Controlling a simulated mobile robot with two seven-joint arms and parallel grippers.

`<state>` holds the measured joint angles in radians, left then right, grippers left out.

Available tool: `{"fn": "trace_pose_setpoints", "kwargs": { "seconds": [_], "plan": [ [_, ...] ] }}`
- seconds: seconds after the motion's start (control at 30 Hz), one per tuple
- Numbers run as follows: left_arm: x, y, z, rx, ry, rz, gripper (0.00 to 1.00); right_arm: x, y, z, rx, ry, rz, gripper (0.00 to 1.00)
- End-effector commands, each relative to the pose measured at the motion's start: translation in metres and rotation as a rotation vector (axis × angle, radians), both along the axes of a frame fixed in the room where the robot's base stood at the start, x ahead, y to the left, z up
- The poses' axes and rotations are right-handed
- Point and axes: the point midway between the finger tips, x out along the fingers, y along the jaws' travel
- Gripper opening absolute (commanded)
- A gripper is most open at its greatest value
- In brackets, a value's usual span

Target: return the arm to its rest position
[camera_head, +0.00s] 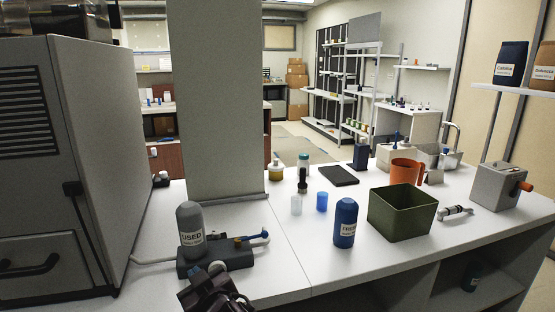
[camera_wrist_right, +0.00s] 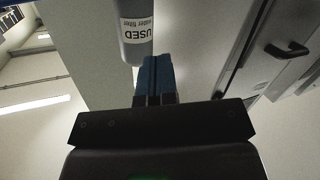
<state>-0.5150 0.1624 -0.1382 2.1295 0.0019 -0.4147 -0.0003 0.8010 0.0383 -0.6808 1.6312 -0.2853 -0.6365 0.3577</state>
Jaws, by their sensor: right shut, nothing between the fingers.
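My right gripper (camera_head: 216,268) is low in the head view, just in front of the dark filter stand on the counter. In the right wrist view its blue fingertips (camera_wrist_right: 155,68) are together, with nothing between them. The grey cylinder labelled USED (camera_head: 190,228) stands upright on the dark base (camera_head: 203,265), beyond the gripper. It also shows in the right wrist view (camera_wrist_right: 136,48), close past the fingertips; I cannot tell whether they touch it. My left gripper is not in view.
A large grey machine (camera_head: 85,160) stands at the left and a pillar (camera_head: 220,100) rises behind the filter. A blue FRESH cylinder (camera_head: 345,222), a green bin (camera_head: 402,212) and an orange jug (camera_head: 405,172) stand to the right.

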Motion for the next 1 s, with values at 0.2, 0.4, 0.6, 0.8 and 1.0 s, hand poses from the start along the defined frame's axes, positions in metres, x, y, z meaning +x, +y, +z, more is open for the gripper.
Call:
{"fn": "trace_pose_setpoints", "kwargs": {
  "seconds": [0.2, 0.4, 0.6, 0.8, 1.0],
  "plan": [
    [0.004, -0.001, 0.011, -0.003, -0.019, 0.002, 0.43, -0.013, -0.074, -0.008, 0.054, 0.002, -0.054, 0.00],
    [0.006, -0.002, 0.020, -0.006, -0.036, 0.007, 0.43, -0.034, -0.146, -0.027, 0.088, 0.020, -0.139, 0.00],
    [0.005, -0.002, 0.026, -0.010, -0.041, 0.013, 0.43, -0.066, -0.220, -0.052, 0.104, 0.058, -0.244, 0.00],
    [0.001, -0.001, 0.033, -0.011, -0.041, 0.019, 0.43, -0.112, -0.289, -0.080, 0.109, 0.121, -0.360, 0.00],
    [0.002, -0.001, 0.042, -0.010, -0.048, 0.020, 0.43, -0.171, -0.354, -0.111, 0.096, 0.216, -0.480, 0.00]
  ]
}}
